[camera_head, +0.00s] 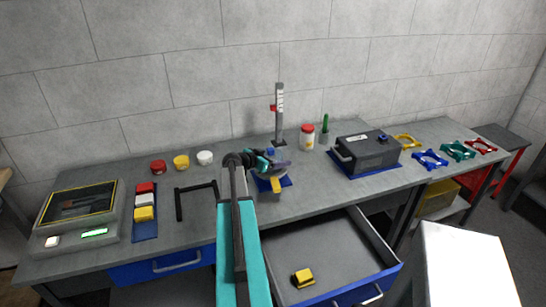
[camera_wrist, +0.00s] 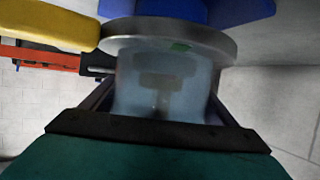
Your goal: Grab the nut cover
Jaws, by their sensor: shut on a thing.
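My gripper (camera_wrist: 160,100) is shut on a translucent, pale-blue cylindrical piece with a grey round rim (camera_wrist: 165,80), which I take to be the nut cover. In the wrist view the dark fingers flank its body, and a blurred shape shows through it. In the head view my gripper (camera_head: 268,163) is over the middle of the bench, at a small assembly with blue and yellow parts (camera_head: 276,185) on a blue mat. The arm and gripper partly hide this spot, and I cannot tell whether the cover touches the assembly.
A height gauge (camera_head: 279,115) stands behind my gripper, with a red-and-white jar (camera_head: 307,137) to its right. A dark-grey box (camera_head: 367,152) stands farther right. Below, an open drawer (camera_head: 335,250) holds a yellow block (camera_head: 302,278). A black handle-like frame (camera_head: 180,203) lies left.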

